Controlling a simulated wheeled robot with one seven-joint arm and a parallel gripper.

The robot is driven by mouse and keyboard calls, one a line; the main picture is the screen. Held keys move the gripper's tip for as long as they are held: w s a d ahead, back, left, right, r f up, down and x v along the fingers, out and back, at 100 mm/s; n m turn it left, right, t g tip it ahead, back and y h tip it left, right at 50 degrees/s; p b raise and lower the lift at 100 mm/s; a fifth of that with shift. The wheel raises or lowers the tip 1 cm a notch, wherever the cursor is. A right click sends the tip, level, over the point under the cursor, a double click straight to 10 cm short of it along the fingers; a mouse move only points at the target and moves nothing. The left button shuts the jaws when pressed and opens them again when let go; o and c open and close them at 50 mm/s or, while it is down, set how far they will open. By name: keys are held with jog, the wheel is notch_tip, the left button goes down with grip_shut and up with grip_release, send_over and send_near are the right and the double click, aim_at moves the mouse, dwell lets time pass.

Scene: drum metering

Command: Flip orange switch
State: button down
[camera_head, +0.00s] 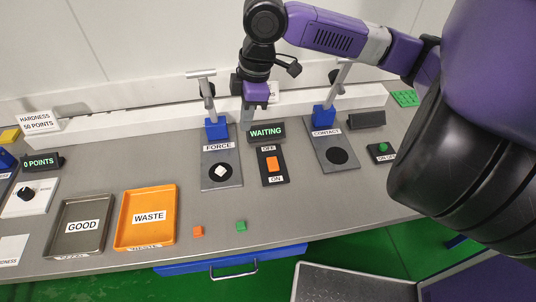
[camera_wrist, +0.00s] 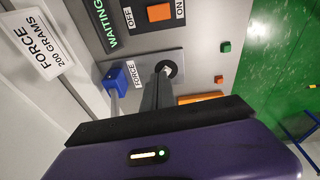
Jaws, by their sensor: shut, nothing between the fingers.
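The orange switch (camera_head: 272,163) sits on a black plate between an OFF label above and an ON label below. It also shows at the top of the wrist view (camera_wrist: 160,12). I cannot tell which way its rocker is tilted. My gripper (camera_head: 247,124) is shut and empty, pointing down behind the switch, in front of the back wall and just left of the WAITING display (camera_head: 266,131). It is apart from the switch. In the wrist view my fingers (camera_wrist: 163,72) are together and overlap the FORCE plate in the picture.
The FORCE station (camera_head: 229,150) with a white cube (camera_head: 221,171) stands left of the switch. The CONTACT station (camera_head: 327,139) and a green button (camera_head: 383,147) are right. An orange cube (camera_head: 198,231) and green cube (camera_head: 241,226) lie in front. WASTE (camera_head: 172,196) and GOOD trays (camera_head: 103,205) are left.

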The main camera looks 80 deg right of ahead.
jog(key=g, duration=0.2)
send_over(273, 160)
jog(key=shift+d+f+m, duration=0.1)
jog(key=shift+f+m, duration=0.1)
jog(key=shift+m, duration=0.2)
notch_tip(273, 160, down, 14)
jog(key=shift+f+p, duration=0.1)
jog(key=shift+p, duration=0.65)
jog(key=shift+f, duration=0.15)
jog(key=shift+s+a+r+p, duration=0.15)
jog(key=shift+a+p, duration=0.05)
jog(key=shift+a, duration=0.2)
jog(key=shift+s+a+r+p, duration=0.1)
jog(key=shift+s+a+p, duration=0.1)
jog(key=shift+a, duration=0.15)
jog(key=shift+w, duration=0.1)
